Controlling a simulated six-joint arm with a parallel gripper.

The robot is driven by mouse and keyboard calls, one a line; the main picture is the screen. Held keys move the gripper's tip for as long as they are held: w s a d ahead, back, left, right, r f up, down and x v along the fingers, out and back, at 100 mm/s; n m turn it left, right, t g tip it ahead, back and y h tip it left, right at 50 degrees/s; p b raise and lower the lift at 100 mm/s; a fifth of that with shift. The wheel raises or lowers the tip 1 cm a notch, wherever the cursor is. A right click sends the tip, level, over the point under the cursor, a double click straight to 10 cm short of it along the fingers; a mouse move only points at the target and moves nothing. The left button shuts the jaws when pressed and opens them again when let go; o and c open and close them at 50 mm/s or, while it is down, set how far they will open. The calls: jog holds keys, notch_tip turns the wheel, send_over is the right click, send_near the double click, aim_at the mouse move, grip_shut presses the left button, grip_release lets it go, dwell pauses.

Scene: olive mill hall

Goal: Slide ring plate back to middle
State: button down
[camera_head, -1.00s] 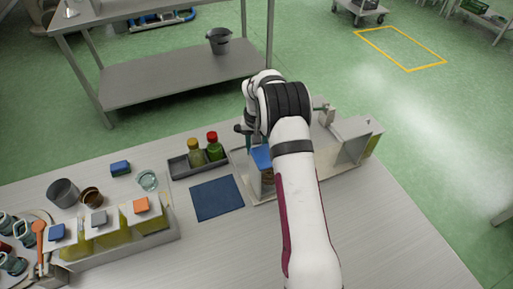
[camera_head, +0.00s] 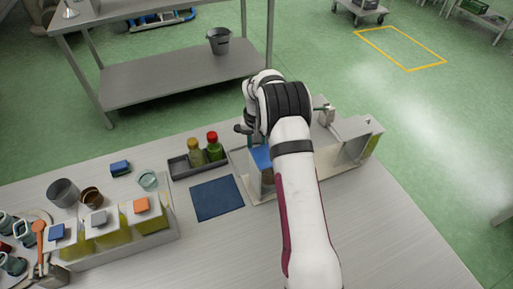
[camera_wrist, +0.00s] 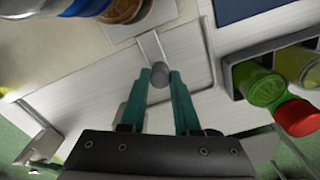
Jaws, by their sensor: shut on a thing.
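In the wrist view my gripper (camera_wrist: 160,84) has two teal fingers shut on a small grey round knob (camera_wrist: 160,73). The knob stands at the end of a narrow metal strip or slot on a pale metal surface (camera_wrist: 188,55). I cannot make out the ring plate as a separate part, nor tell how the knob joins it. An amber round container (camera_wrist: 122,8) and something blue (camera_wrist: 85,5) lie beyond the fingers. In the head view my arm hides the fingertips and most of the metal fixture (camera_head: 350,140); a blue-topped part (camera_head: 261,157) shows beside the arm.
A dark tray (camera_head: 178,168) holds a yellowish bottle (camera_head: 196,152) and a red-capped green bottle (camera_head: 214,146), close beside the gripper. A blue mat (camera_head: 216,198) lies in front. Containers and a rack (camera_head: 120,248) crowd the left. The front right tabletop is clear.

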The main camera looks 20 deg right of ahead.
dwell(0.5)
jog(key=d, duration=1.2)
jog(key=c, duration=0.6)
grip_release()
notch_tip(320, 180, up, 16)
jog(key=shift+f, duration=0.1)
